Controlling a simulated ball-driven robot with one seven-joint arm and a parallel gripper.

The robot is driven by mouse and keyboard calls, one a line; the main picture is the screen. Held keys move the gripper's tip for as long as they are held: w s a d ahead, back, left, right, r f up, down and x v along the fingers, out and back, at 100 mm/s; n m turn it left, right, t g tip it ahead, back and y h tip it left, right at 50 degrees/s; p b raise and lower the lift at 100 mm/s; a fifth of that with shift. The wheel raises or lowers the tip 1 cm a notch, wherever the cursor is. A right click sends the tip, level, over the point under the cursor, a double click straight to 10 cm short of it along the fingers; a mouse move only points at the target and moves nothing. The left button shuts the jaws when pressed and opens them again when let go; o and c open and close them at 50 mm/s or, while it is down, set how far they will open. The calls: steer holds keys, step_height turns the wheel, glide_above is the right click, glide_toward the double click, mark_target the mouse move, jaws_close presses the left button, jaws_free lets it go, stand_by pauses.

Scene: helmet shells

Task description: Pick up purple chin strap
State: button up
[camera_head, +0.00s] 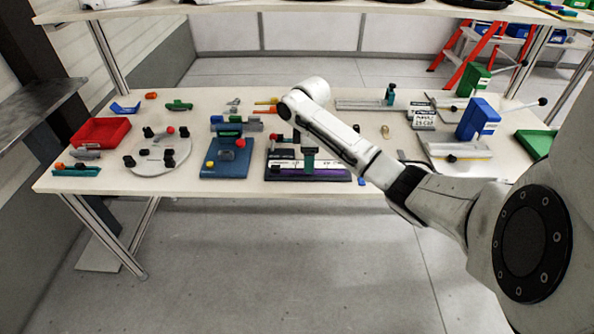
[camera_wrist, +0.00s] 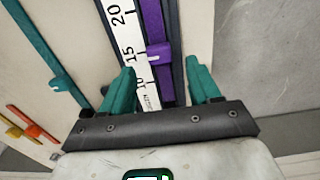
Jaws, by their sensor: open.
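The purple strap (camera_wrist: 152,40) is a long straight strip with a small raised block on it. In the wrist view it runs up from between my fingers, beside a white ruler scale (camera_wrist: 122,28). My gripper (camera_wrist: 163,82) is open and empty, with one teal finger on each side of the strip and scale. I cannot tell the height of the fingertips above them.
The white table (camera_head: 222,182) holds a blue block fixture (camera_head: 225,168) and a round grey plate (camera_head: 150,168) with black knobs to the left. A red tray (camera_head: 101,131) stands at the far left. In the wrist view a teal bar (camera_wrist: 38,45) lies left of my fingers.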

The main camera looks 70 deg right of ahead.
steer(key=shift+f, duration=1.45)
steer(key=shift+c, duration=0.2)
jaws_close()
steer(key=shift+r, duration=0.1)
